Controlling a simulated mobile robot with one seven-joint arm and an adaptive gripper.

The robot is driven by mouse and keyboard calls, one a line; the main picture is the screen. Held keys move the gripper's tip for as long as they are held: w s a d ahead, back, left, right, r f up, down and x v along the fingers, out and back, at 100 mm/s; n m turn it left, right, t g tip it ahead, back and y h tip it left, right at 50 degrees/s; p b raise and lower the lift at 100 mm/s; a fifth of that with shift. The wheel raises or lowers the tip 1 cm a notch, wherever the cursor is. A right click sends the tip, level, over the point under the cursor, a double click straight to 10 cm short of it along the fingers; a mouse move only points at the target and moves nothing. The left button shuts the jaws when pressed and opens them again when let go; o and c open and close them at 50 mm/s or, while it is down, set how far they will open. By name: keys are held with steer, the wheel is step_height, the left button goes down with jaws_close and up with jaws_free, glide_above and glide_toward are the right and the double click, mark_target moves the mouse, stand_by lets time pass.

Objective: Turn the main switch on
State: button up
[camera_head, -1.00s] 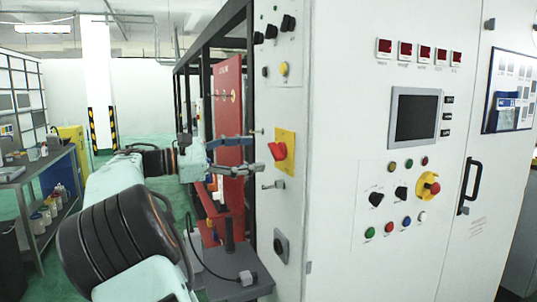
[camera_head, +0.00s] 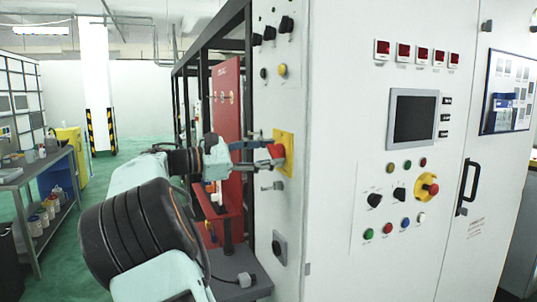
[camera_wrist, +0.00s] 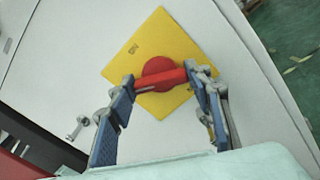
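The main switch is a red handle (camera_head: 276,151) on a yellow square plate (camera_head: 287,147) on the narrow side of the white cabinet. In the wrist view the red handle (camera_wrist: 160,80) lies across the gap between my fingers, and the yellow plate (camera_wrist: 155,45) carries small dark lettering. My gripper (camera_head: 268,153) is at the switch, its fingers spread. In the wrist view my gripper (camera_wrist: 163,84) has one blue-padded finger by each end of the handle. I cannot tell whether the fingertips press on it.
The white cabinet front (camera_head: 335,200) holds a screen (camera_head: 414,117), several buttons and a red emergency stop (camera_head: 430,187). Knobs sit above the switch; a small metal latch (camera_head: 272,186) and a dark round socket (camera_head: 279,247) sit below. A red panel (camera_head: 226,105) stands behind my gripper.

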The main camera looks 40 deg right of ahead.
steer(key=c, duration=0.3)
steer(key=shift+m, duration=0.3)
steer(key=m+b, duration=0.1)
steer(key=m, duration=0.3)
steer(key=shift+f+b, duration=0.15)
steer(key=shift+b, duration=0.2)
steer(key=m+b, duration=0.2)
steer(key=m, duration=0.2)
steer(key=shift+m, duration=0.3)
steer(key=shift+m+b, duration=0.85)
steer(key=shift+m, duration=0.55)
steer(key=o, duration=1.1)
